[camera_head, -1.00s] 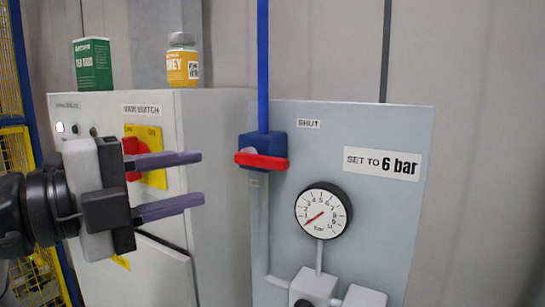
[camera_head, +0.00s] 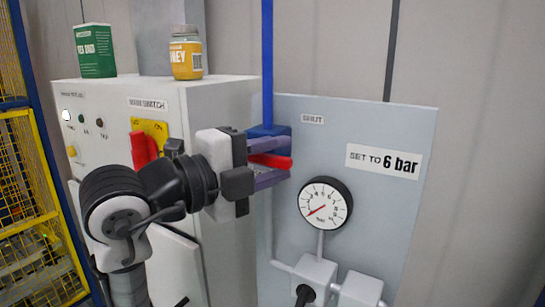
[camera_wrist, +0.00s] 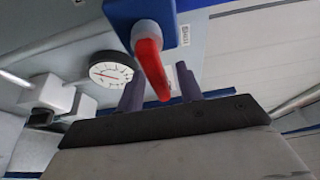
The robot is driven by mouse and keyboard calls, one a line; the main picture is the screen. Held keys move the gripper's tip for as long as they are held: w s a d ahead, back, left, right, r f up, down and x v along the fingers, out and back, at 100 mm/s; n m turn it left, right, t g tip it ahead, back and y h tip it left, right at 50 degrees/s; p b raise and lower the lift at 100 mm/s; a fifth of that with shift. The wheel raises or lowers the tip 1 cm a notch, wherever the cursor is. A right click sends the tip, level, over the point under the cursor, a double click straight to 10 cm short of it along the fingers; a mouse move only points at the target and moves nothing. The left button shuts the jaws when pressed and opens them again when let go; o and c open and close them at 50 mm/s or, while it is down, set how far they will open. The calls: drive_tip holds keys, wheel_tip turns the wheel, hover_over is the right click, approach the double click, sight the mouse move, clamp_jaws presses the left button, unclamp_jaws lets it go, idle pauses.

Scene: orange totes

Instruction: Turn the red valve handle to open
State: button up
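In the wrist view the red handle (camera_wrist: 150,62) points toward my gripper from the blue body (camera_wrist: 138,14). My gripper (camera_head: 277,160) has one purple finger above the handle and one below it. In the wrist view my gripper (camera_wrist: 160,88) is open, with the handle's end between the spread fingers. Gaps show there, so it does not look clamped. Part of the valve body is hidden behind the upper finger.
A pressure gauge (camera_head: 325,203) reads low, beside a "SET TO 6 bar" label (camera_head: 383,160). A "SHUT" label (camera_head: 313,119) is near the valve. A cabinet (camera_head: 230,100) at left carries a red switch (camera_head: 144,148), a green box (camera_head: 95,51) and a honey jar (camera_head: 186,53).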

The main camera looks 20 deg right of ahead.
drive_tip(key=shift+c, duration=0.3)
clamp_jaws()
